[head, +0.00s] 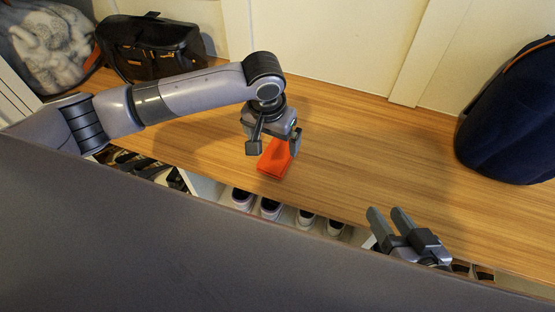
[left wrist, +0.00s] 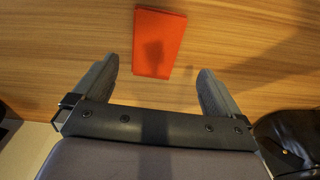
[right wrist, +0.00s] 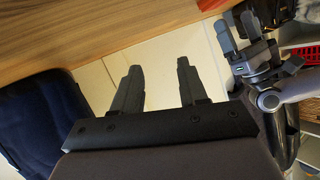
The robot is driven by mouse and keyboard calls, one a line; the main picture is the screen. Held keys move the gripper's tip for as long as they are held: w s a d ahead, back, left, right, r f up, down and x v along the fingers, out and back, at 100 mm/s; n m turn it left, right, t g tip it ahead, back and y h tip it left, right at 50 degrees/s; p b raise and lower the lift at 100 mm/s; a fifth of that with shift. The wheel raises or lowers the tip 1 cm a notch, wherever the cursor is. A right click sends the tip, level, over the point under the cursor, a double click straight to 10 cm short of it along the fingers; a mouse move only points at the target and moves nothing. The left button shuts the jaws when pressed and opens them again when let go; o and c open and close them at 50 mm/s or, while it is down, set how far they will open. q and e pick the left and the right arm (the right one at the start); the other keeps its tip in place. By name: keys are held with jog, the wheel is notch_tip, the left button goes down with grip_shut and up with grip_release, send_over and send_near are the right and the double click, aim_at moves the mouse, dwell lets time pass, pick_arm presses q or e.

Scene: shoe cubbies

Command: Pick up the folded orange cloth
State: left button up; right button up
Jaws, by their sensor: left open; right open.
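The folded orange cloth (head: 273,161) lies flat on the wooden bench top (head: 340,150), near its front edge, as a small rectangle. My left gripper (head: 273,149) is open above the cloth and partly covers it in the head view. In the left wrist view the cloth (left wrist: 160,42) lies ahead of and between the two open fingers (left wrist: 156,80), not touching them, with a shadow across it. My right gripper (head: 388,217) is open and empty near the front edge of the bench, right of the cloth. Its fingers also show empty in the right wrist view (right wrist: 158,75).
A dark blue bag (head: 510,115) stands at the right. Shoes (head: 270,207) fill cubbies below the bench edge. The bench middle is clear.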

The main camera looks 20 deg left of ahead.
aim_at(278, 154)
pick_arm(q)
jog(key=f+b, duration=0.2)
jog(key=f, duration=0.1)
jog(key=f+b, duration=0.1)
jog(key=f, duration=0.1)
jog(key=shift+w+d, duration=0.15)
jog(key=shift+d, duration=0.25)
jog(key=shift+w+f, duration=0.1)
jog(key=shift+f, duration=0.15)
jog(key=shift+r, duration=0.1)
pick_arm(e)
jog(key=shift+w+a+f+y, duration=0.15)
jog(key=shift+a+y, duration=0.2)
jog(key=shift+a, duration=0.05)
jog(key=shift+w+a+f+y, duration=0.1)
jog(key=shift+a+y, duration=0.25)
jog(key=shift+a, duration=0.05)
pick_arm(q)
jog(key=c, duration=1.1)
